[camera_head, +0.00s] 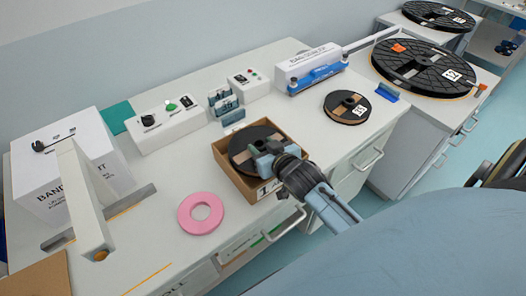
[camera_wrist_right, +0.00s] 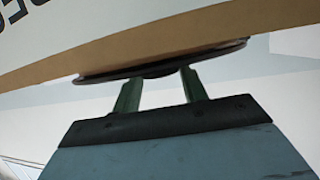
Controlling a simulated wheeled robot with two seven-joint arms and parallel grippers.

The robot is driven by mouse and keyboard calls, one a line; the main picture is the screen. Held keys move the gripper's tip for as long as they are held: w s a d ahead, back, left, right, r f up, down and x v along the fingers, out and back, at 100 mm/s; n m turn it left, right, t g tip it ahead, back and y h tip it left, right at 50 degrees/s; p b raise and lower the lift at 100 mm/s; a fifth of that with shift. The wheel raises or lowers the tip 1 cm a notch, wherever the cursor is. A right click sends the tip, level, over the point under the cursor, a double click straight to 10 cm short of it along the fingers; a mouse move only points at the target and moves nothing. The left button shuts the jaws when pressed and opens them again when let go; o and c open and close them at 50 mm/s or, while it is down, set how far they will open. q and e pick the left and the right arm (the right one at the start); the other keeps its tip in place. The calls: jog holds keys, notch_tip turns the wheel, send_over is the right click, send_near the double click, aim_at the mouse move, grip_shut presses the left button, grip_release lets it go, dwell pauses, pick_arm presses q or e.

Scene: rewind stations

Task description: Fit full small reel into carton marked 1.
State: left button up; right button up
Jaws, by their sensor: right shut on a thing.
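An open cardboard carton (camera_head: 222,166) stands on the white bench, with a label marked 1 on its front, partly hidden by my arm. A small black reel with tan winding (camera_head: 243,143) shows within the carton's walls; whether it rests on the bottom I cannot tell. My right gripper (camera_head: 263,156) is over the carton and shut on the small reel. In the right wrist view, the fingers (camera_wrist_right: 160,90) meet a dark disc edge (camera_wrist_right: 160,67) under a tan band. My left gripper is not in view.
A pink ring (camera_head: 200,212) lies left of the carton. Another small reel (camera_head: 347,106) lies to the right. A sealer (camera_head: 311,70), control boxes (camera_head: 168,119) and blue holders (camera_head: 226,106) stand behind. A large reel (camera_head: 424,67) is on the far bench.

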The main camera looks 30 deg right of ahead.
jog(key=shift+f, duration=0.65)
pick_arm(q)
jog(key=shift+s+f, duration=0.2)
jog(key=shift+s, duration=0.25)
pick_arm(e)
jog(key=shift+f, duration=0.1)
jog(key=shift+f+b, duration=0.3)
jog(key=shift+f, duration=0.25)
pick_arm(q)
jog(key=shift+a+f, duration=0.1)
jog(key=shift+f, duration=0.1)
pick_arm(e)
jog(key=o, duration=1.4)
jog(key=shift+f, duration=0.1)
jog(key=shift+c, duration=0.2)
jog(key=shift+r, duration=0.3)
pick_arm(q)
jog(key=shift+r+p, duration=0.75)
pick_arm(e)
jog(key=v, duration=1.2)
jog(key=shift+r, duration=0.35)
